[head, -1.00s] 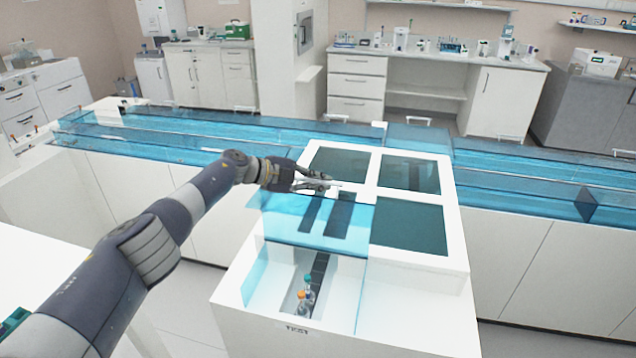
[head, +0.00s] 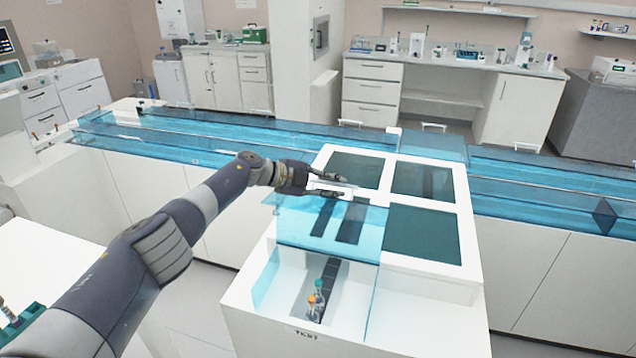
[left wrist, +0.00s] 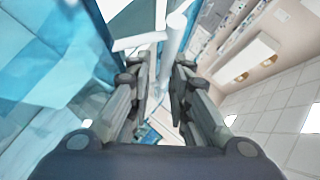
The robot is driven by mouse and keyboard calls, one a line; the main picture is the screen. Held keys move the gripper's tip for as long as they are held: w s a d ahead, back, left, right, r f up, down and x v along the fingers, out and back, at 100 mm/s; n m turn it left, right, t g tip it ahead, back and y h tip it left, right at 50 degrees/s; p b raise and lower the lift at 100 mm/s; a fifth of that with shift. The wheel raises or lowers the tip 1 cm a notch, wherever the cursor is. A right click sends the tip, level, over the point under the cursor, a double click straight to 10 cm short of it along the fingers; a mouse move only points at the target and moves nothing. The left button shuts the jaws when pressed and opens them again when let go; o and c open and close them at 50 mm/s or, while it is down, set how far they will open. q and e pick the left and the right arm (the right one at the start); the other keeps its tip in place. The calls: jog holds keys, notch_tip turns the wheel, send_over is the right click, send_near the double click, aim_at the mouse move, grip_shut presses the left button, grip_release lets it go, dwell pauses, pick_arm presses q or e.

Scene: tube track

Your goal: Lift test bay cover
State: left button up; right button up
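The test bay cover (head: 300,233) is a clear blue panel over the rear part of the bay with the TEST label (head: 306,333). Clear blue side walls flank the bay's front part, which shows no panel over it. My left gripper (head: 343,186) is at the cover's far edge, its fingers spaced apart on either side of a white handle bar (head: 332,186). In the left wrist view, the white bar (left wrist: 173,38) runs between and beyond the parted fingers (left wrist: 163,75). Contact with it is unclear. My right gripper is not in view.
Tubes with orange and teal caps (head: 317,300) stand on a dark strip in the bay. Dark panels (head: 422,234) in a white frame lie beside and behind the cover. Blue covered tracks (head: 180,140) run left and right. Cabinets line the back wall.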

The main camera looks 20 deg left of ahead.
pick_arm(q)
notch_tip(320, 180, up, 5)
send_over(293, 200)
jog(key=shift+s, duration=0.1)
dwell(0.6)
